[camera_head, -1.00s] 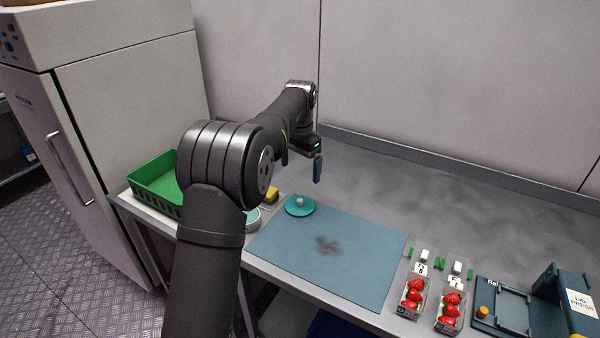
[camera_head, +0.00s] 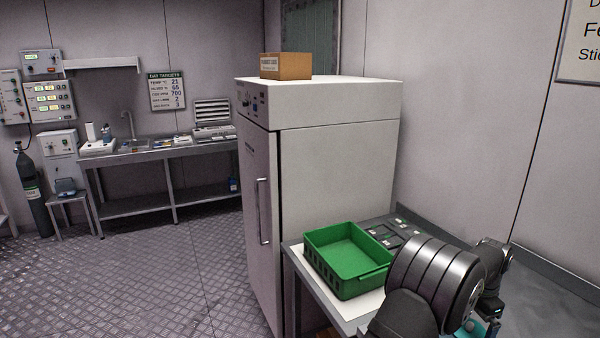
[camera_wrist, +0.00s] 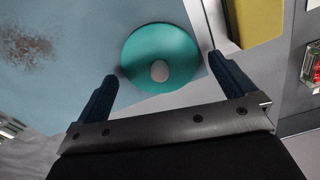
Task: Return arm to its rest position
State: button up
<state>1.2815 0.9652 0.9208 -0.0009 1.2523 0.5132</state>
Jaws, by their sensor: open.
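My gripper (camera_wrist: 162,68) is open and empty in the wrist view, its two blue fingers wide apart. A round teal lid-like disc with a pale knob (camera_wrist: 160,50) lies beyond and between the fingertips, on the blue-grey mat (camera_wrist: 70,55). I see no contact between fingers and disc. In the head view my arm is at the lower right, folded over the bench end, with the gripper mostly hidden or cut off there.
A green crate (camera_head: 318,262), looking empty, stands on the bench's left end beside a dark panel (camera_head: 392,232). A tall white cabinet (camera_head: 335,165) stands behind it. A yellow item (camera_wrist: 258,20) lies near the disc. Open floor (camera_head: 150,285) is at left.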

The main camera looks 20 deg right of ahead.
jog(key=shift+r, duration=1.75)
